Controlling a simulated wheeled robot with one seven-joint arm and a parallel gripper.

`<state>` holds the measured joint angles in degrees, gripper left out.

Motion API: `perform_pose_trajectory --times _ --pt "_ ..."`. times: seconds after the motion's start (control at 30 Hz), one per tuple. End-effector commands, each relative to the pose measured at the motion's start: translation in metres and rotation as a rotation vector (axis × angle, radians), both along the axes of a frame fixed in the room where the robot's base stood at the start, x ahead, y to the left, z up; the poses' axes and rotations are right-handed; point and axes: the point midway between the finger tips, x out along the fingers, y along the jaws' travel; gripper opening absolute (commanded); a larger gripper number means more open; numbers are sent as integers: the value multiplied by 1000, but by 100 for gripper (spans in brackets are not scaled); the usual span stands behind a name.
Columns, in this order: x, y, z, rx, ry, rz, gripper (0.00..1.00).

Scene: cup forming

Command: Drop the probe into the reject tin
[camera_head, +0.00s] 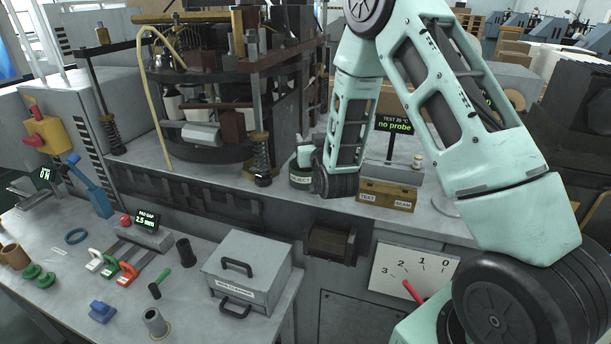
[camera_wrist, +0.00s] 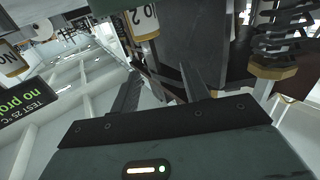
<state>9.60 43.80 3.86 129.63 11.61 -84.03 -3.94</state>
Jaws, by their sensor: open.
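The reject tin (camera_head: 301,178) is a small dark round tin with a pale label. It stands on the grey ledge left of my forearm, which hides part of its right side. My gripper (camera_wrist: 160,92) shows in the wrist view with its two dark fingers apart and nothing visible between them. In the head view my arm mostly hides the gripper, so its exact distance from the tin cannot be told. I cannot make out the probe in either view. The test display (camera_head: 395,121) reads "no probe", and it also shows in the wrist view (camera_wrist: 22,103).
The round forming machine (camera_head: 215,70) fills the back left. A grey box (camera_head: 248,268) and several small tools occupy the lower bench. A dial panel (camera_head: 412,272) is below the ledge.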

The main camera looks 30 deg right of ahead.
Motion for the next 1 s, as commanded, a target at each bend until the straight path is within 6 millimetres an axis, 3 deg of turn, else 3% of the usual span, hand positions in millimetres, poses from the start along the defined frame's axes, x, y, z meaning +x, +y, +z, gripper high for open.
perform_pose_trajectory --times 0.17,0.5,1.0 --pt "-22 8 -3 0 1 2 46" --pt "-84 28 -1 -1 1 2 46" --pt "-101 34 5 1 6 -1 46"
